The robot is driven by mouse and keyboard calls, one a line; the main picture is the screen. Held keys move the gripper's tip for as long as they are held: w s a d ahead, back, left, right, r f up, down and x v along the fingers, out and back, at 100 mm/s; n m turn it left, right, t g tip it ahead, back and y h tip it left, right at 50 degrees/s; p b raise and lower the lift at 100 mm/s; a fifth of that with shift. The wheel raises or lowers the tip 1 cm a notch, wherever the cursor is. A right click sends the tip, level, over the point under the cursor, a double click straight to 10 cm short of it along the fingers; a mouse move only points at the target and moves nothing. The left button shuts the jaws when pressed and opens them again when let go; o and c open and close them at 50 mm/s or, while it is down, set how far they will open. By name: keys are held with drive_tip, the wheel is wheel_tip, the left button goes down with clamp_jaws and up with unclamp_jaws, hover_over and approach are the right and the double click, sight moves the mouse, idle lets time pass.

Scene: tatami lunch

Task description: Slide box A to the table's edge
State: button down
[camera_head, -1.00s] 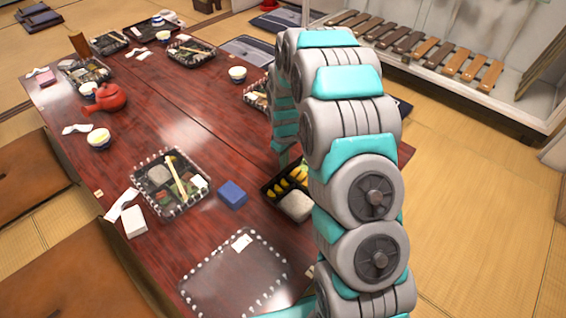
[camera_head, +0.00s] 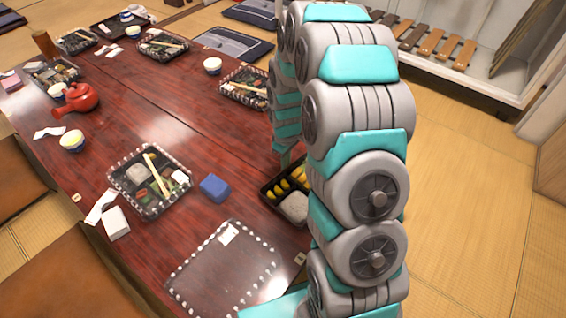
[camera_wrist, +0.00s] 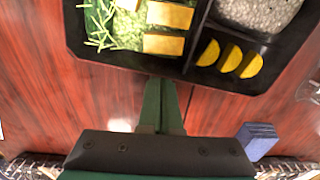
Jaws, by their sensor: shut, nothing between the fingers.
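A black lunch box (camera_head: 269,193) with yellow slices and a pale grey portion lies on the dark red table (camera_head: 140,215), partly behind my arm. No letter shows on it, but it is the box at my gripper. In the wrist view the box (camera_wrist: 187,68) fills the top, with green food and yellow slices in compartments. My gripper (camera_wrist: 163,84) is shut and empty, its fingertips at the box's near wall; I cannot tell whether they touch. The table's right edge beside the box is mostly hidden by my arm.
A blue block (camera_head: 215,188) stands left of the box and also shows in the wrist view (camera_wrist: 258,141). A clear lid-like tray with a beaded rim (camera_head: 181,270) lies near the front. Another lunch box (camera_head: 126,204), a red teapot (camera_head: 76,101) and cups stand further left.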

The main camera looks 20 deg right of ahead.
drive_tip(key=shift+r, duration=0.1)
wheel_tip(320, 180, up, 7)
drive_tip(key=s+a+r+m, duration=0.3)
drive_tip(key=s+a+r, duration=0.1)
drive_tip(key=s+r, duration=0.8)
drive_tip(key=s+a+r+m+g, duration=0.1)
drive_tip(key=s+m, duration=0.1)
drive_tip(key=s, duration=0.8)
drive_tip(key=s+a+r+m, duration=0.1)
drive_tip(key=s+r, duration=0.1)
drive_tip(key=s, duration=0.8)
drive_tip(key=shift+s+r+m+g, duration=0.2)
drive_tip(key=shift+s+m+g, duration=0.1)
drive_tip(key=shift+m+g, duration=0.1)
